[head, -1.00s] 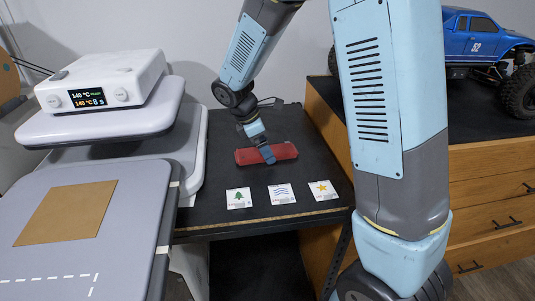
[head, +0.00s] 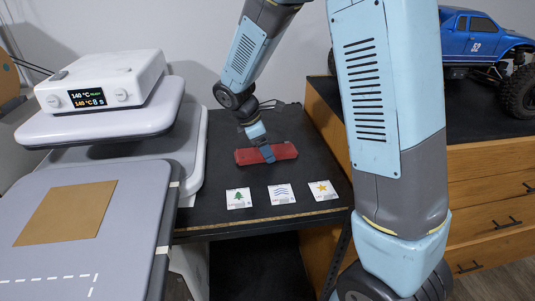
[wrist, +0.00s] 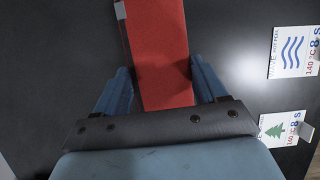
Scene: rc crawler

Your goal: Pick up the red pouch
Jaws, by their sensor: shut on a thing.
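The red pouch (head: 283,152) lies long side left to right on the black table, behind the row of cards in the head view. My gripper (head: 268,155) reaches down over its middle from above. In the wrist view the red pouch (wrist: 160,45) runs up between the two blue fingers of my gripper (wrist: 162,88), one finger on each side. The fingers are shut on the pouch. The pouch looks to be at table level; I cannot tell whether any part is clear of the surface.
Several cards lie along the table's front edge: tree (head: 239,198), waves (head: 281,194) and star (head: 322,190). A white heat press (head: 100,125) stands at the left, with a tan sheet (head: 68,212) on its plate. A blue truck (head: 475,42) sits on the wooden cabinet (head: 490,185) at the right.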

